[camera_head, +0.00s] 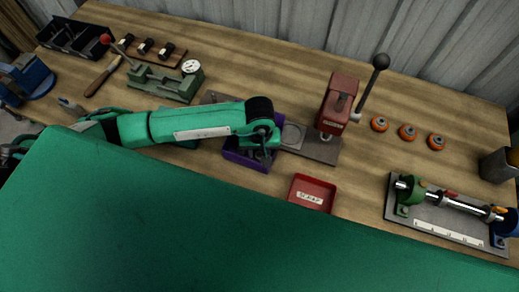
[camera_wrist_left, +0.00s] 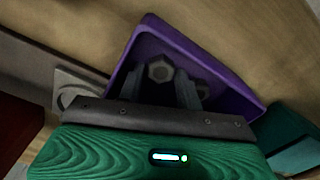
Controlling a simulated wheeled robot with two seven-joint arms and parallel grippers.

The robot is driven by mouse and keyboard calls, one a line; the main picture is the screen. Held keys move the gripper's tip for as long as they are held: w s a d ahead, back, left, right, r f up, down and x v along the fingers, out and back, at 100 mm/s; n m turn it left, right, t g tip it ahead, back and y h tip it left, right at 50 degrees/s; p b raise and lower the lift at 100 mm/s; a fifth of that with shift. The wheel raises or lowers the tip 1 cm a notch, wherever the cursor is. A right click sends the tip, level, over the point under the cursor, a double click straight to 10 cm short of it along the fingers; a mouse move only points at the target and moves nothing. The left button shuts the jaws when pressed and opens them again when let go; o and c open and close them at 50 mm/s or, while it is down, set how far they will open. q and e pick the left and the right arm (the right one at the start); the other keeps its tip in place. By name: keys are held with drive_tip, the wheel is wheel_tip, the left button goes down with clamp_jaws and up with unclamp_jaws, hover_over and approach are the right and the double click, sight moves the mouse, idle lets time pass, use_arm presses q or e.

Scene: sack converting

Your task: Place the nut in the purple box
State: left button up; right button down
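The purple box (camera_head: 234,153) sits on the wooden bench near the middle, partly hidden by my left arm. My left gripper (camera_head: 262,153) points down into it. In the left wrist view the purple box (camera_wrist_left: 235,88) lies under the gripper, and a grey hex nut (camera_wrist_left: 160,70) shows between the fingertips of the left gripper (camera_wrist_left: 161,80). The fingers stand apart with the nut between them; I cannot tell whether they touch it. Other grey pieces show in the box beside the right finger, too dark to make out. My right gripper is not in view.
A red scrap tray (camera_head: 318,184) stands right of the box. A red press (camera_head: 338,103) with a lever stands behind. A green gauge fixture (camera_head: 165,83) is at the left, a shaft fixture (camera_head: 445,210) at the right. Several orange rings (camera_head: 407,132) lie behind it.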

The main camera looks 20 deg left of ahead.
sight(259, 154)
use_arm(q)
drive_tip(key=shift+r, duration=0.5)
wheel_tip(259, 154, up, 11)
drive_tip(key=b, duration=0.3)
drive_tip(key=shift+r, duration=0.15)
